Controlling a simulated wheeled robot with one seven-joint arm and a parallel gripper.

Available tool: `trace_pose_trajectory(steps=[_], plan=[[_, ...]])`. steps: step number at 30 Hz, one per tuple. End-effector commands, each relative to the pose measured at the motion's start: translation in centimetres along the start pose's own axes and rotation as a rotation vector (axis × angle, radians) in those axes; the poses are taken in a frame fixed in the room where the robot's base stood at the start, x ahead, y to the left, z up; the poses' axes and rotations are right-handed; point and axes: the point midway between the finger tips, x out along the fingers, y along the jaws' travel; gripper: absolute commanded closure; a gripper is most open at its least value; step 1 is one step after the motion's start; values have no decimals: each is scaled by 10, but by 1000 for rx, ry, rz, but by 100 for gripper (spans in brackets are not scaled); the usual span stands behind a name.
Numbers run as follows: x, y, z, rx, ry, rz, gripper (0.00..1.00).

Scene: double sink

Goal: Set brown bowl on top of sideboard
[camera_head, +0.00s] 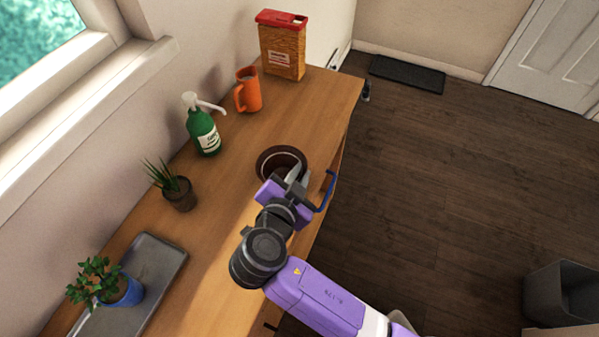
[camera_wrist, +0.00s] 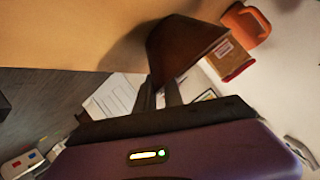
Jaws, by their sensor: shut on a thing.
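The brown bowl (camera_head: 270,156) is at my gripper (camera_head: 297,176) in the head view, over the front half of the wooden sideboard (camera_head: 225,200). The gripper is shut on the bowl's near rim, and its fingers hide part of that side. In the wrist view the bowl (camera_wrist: 182,45) shows as a dark brown shape beyond the fingertips (camera_wrist: 165,95). The sideboard top also shows in the wrist view (camera_wrist: 70,30). I cannot tell whether the bowl touches the top or hangs just above it.
An orange mug (camera_head: 248,90), a red-lidded box (camera_head: 283,45), a green pump bottle (camera_head: 203,128) and a small potted plant (camera_head: 176,188) stand along the back and far end. Bare wood surrounds the bowl.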

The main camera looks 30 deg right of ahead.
Motion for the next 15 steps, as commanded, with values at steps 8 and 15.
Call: trace_pose_trajectory(steps=[8,15], plan=[[1,1,2,0,0,0,86],[0,0,1,0,0,0,65]])
